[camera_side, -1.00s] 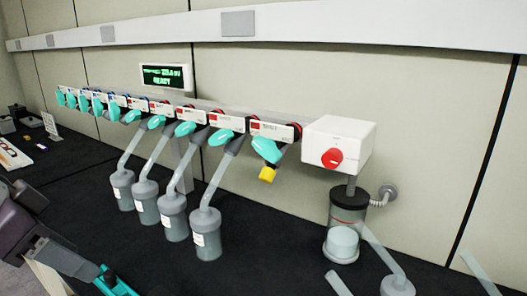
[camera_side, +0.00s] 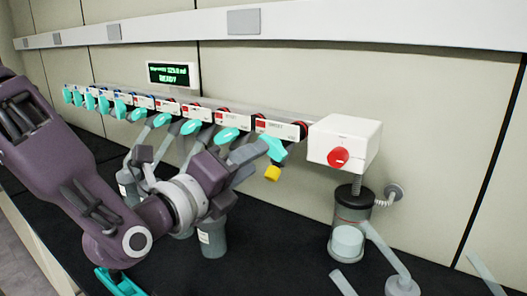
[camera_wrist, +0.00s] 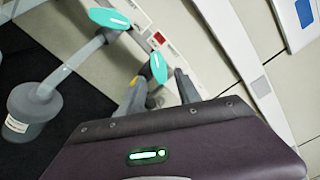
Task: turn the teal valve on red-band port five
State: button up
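A row of teal valves hangs on the wall rail; the near ones carry red-marked labels. The nearest teal valve (camera_side: 275,147) is at the right end, above a yellow plug (camera_side: 272,173). I take it for port five, but the label is too small to read. My gripper (camera_side: 258,158) is at this valve. In the wrist view the valve (camera_wrist: 158,67) shows between my gripper's two separated fingers (camera_wrist: 160,76), near their tips. The fingers are open; I cannot tell whether either touches the valve. The yellow plug (camera_wrist: 151,101) is mostly hidden there.
Grey flasks (camera_side: 212,236) hang left of this port, behind my arm. The neighbouring teal valve (camera_side: 228,135) is close on the left. A white box with a red knob (camera_side: 338,157) stands right, above a clear vessel (camera_side: 347,240). A display (camera_side: 173,75) reads READY.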

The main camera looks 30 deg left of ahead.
aim_at(272, 148)
jog(key=w, duration=0.5)
jog(key=shift+a, duration=0.15)
grip_shut()
jog(key=m, duration=1.1)
jog(key=shift+m, duration=0.3)
dwell(0.5)
grip_release()
